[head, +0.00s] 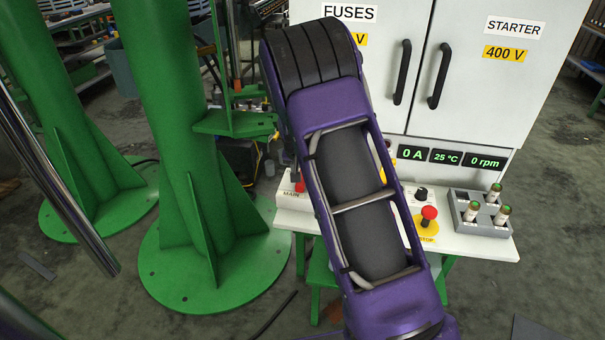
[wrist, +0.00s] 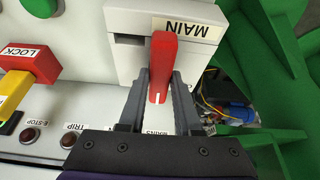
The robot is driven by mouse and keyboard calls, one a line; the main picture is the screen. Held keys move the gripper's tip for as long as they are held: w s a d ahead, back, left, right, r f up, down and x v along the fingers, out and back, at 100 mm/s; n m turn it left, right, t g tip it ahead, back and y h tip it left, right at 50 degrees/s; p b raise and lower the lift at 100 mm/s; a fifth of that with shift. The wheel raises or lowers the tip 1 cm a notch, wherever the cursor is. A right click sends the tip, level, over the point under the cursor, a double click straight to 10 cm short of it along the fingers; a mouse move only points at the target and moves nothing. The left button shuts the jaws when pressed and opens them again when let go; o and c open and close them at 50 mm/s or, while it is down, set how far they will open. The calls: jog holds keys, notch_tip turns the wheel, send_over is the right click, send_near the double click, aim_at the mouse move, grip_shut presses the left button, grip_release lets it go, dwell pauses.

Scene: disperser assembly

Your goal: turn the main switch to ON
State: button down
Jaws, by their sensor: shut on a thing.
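The main switch has a red handle (wrist: 162,68) on a grey-white box with a MAIN label (wrist: 186,28), seen in the wrist view. My gripper (wrist: 160,95) has its two dark fingers on either side of the red handle and is shut on it. The handle's lower end bears a small white mark. In the head view, a bit of the red handle (head: 299,186) shows at the left end of the console, beside the MAIN label. My purple arm hides much of the console there, and my fingers are hidden in that view.
A red LOCK piece (wrist: 32,62) sits left of the switch. A red mushroom button (head: 429,213) and a tray of fuses (head: 480,213) are on the console's right. Displays (head: 445,157) read 0 A, 25 °C, 0 rpm. A green column (head: 165,100) stands left.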

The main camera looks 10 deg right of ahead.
jog(key=shift+w+r, duration=0.2)
jog(key=shift+w, duration=0.05)
dwell(0.3)
jog(key=c, duration=1)
grip_release()
jog(key=o, duration=0.4)
jog(key=shift+s+f, duration=0.1)
jog(key=shift+f, duration=0.05)
jog(key=p+v, duration=0.2)
jog(key=v, duration=1.5)
jog(key=shift+p, duration=0.3)
jog(key=shift+a, duration=0.15)
